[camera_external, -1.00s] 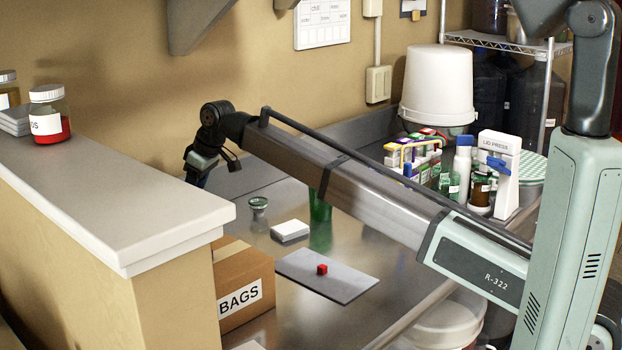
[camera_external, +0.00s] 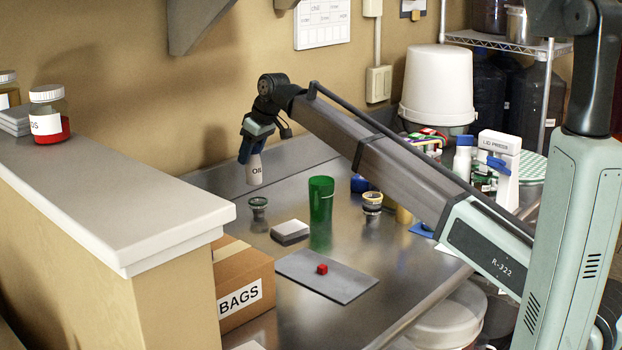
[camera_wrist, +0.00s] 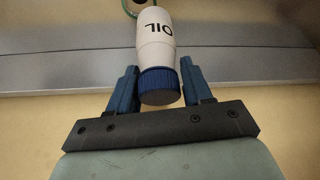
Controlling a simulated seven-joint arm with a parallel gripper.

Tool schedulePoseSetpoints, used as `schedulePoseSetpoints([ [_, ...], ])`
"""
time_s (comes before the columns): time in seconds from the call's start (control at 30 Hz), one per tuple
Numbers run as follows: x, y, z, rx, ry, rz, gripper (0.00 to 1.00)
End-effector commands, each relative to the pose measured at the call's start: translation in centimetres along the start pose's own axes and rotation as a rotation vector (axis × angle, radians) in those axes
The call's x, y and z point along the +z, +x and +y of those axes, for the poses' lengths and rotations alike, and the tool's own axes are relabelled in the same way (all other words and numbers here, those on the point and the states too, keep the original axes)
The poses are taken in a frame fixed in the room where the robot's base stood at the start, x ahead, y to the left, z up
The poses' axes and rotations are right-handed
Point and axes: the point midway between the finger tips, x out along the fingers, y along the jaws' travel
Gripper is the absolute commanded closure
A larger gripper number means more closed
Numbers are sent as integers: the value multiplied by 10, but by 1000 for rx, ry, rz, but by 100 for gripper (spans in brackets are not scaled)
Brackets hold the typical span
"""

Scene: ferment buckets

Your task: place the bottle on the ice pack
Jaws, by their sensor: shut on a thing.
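My gripper (camera_external: 250,150) is shut on the white bottle (camera_external: 254,170), marked OIL, and holds it above the back left of the steel counter. In the wrist view the bottle (camera_wrist: 154,40) has its blue cap between the two blue fingers of the gripper (camera_wrist: 158,85), and its body extends away from them. No ice pack is labelled. A flat blue piece (camera_external: 421,230) lies right of the green cup, partly hidden by my arm, and a small pale block (camera_external: 290,231) lies left of the cup; I cannot tell which, if either, is the ice pack.
A green cup (camera_external: 320,213) stands mid-counter. A small jar (camera_external: 258,212) stands below the bottle, another (camera_external: 372,203) right of the cup. A grey mat (camera_external: 327,275) bears a red cube (camera_external: 322,268). A BAGS box (camera_external: 241,285) and raised ledge (camera_external: 110,200) bound the left.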

Motion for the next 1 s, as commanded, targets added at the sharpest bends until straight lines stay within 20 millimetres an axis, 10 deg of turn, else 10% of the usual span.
schedulePoseSetpoints([
  [0.6,85,-59,257,127,259,12,84],
  [1.0,143,-101,373,206,410,7,84],
])
